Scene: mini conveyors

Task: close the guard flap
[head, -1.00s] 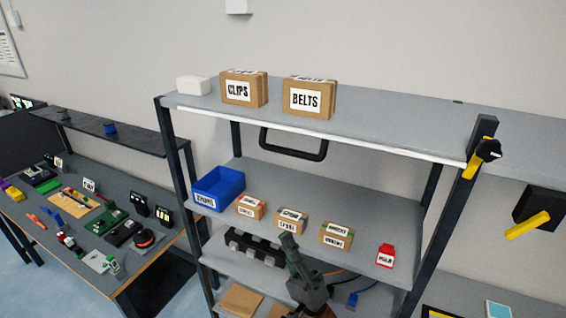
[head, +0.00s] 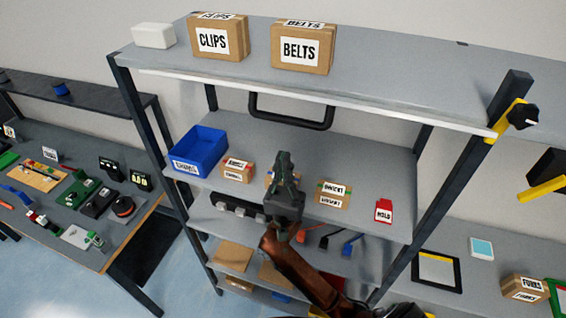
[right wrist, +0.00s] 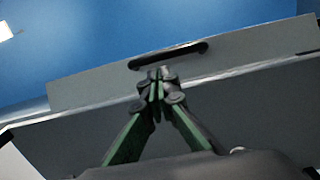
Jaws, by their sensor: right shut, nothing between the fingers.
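The guard flap (head: 330,99) appears to be the pale strip along the front of the top shelf, seen nearly edge-on and raised. A black bar handle (head: 291,120) hangs just below it. In the right wrist view the flap is a light grey panel (right wrist: 95,86) with the dark handle (right wrist: 168,55) across it. My right gripper (head: 284,155) is shut and empty, pointing up below the handle in front of the middle shelf. In the right wrist view its fingertips (right wrist: 157,74) appear just below the handle; contact cannot be told. My left gripper is out of view.
Boxes marked CLIPS (head: 218,40) and BELTS (head: 302,50) stand on the top shelf. A blue bin (head: 198,150), small cartons and a red tag (head: 384,211) sit on the middle shelf. A dark post (head: 455,180) with a black knob (head: 523,116) bounds the right side.

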